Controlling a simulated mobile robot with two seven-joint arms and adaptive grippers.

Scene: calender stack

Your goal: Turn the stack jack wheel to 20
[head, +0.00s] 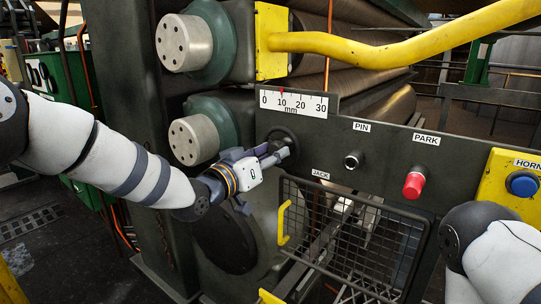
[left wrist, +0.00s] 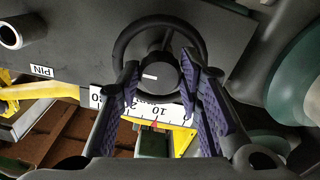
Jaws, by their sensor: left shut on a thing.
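The jack wheel (head: 283,136) is a dark handwheel on the dark panel, partly hidden by my left gripper (head: 279,154) in the head view. In the left wrist view the wheel (left wrist: 121,43) shows as a black ring around a round hub (left wrist: 160,71) with a short white mark. My left gripper (left wrist: 160,85) has its purple-padded fingers on either side of the hub and is shut on the wheel. The white mm scale (head: 303,104) runs from 0 to 30, and its red pointer (head: 281,90) stands near 10. My right gripper is out of view.
The PIN knob (head: 353,160), red PARK knob (head: 414,184) and blue HORN button (head: 523,185) sit to the right. A mesh guard (head: 365,241) with a yellow handle (head: 284,222) hangs below the wheel. A yellow bar (head: 400,54) crosses above. Roll ends (head: 194,139) stand to the left.

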